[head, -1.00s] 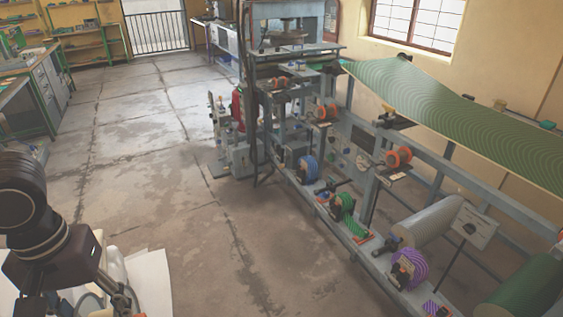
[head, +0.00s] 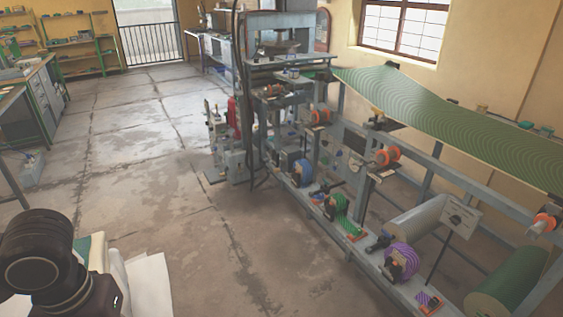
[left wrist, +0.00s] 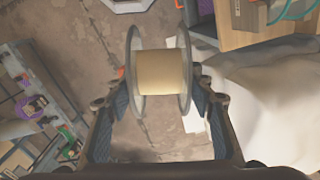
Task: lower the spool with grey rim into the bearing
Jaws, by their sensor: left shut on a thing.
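The spool with grey rim (left wrist: 160,72) has a tan core between two see-through grey discs. My left gripper (left wrist: 158,95) is shut on it, with one dark finger at each disc, and holds it above the floor in the left wrist view. In the head view my left arm shows at the lower left, but the spool and the fingers are out of sight. The machine's rail carries several orange-rimmed rollers, among them a middle one (head: 387,157) and a far one (head: 320,117). I cannot tell which support is the bearing. My right gripper is not in view.
A blue spool (head: 303,173), a green spool (head: 341,208) and a purple spool (head: 404,259) sit along the machine's low beam. A green patterned sheet (head: 450,115) runs above. White paper or cloth (head: 148,283) lies near my arm. The floor (head: 190,215) between is clear.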

